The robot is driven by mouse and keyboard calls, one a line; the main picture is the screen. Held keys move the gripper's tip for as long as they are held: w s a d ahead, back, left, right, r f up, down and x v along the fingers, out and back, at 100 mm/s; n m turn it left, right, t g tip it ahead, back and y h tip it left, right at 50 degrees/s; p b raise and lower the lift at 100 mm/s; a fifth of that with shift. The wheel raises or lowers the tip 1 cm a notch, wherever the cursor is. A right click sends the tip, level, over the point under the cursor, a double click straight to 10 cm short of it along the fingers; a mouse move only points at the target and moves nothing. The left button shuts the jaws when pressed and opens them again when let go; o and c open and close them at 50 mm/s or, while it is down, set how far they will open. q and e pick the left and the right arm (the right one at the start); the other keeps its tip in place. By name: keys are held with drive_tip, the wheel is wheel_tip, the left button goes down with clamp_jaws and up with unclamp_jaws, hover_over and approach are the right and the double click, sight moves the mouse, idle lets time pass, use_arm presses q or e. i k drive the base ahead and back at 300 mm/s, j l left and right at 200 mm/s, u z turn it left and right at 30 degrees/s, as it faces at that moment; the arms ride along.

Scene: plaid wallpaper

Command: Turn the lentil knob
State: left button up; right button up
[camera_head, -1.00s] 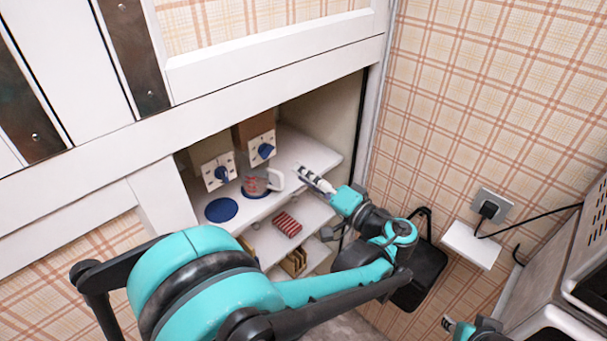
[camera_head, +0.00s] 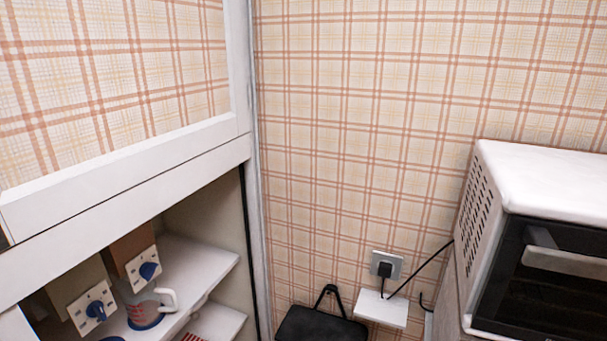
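Two dispensers with blue knobs stand in the shelf niche at the lower left. The nearer one has a white dial plate with a blue knob (camera_head: 96,311). The farther one has a white dial plate with a blue knob (camera_head: 148,271). I cannot read which of them is for lentils. A clear measuring cup (camera_head: 146,313) with red markings and a white handle stands on the shelf by the dispensers, on a blue disc. Neither of my grippers shows in the head view now.
A white shelf (camera_head: 205,262) holds the dispensers, with a lower shelf beneath it. A white oven (camera_head: 545,180) stands at the right. A black bag-like object (camera_head: 320,326) hangs below the wall, near a socket with a plug (camera_head: 385,268) and a small white ledge (camera_head: 381,309).

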sight(147, 271)
drive_tip(key=l+u, duration=0.1)
drive_tip(key=u, duration=0.3)
drive_tip(key=k+l+u, duration=0.1)
drive_tip(key=u, duration=0.35)
drive_tip(key=k+u, duration=0.1)
drive_tip(key=u, duration=0.3)
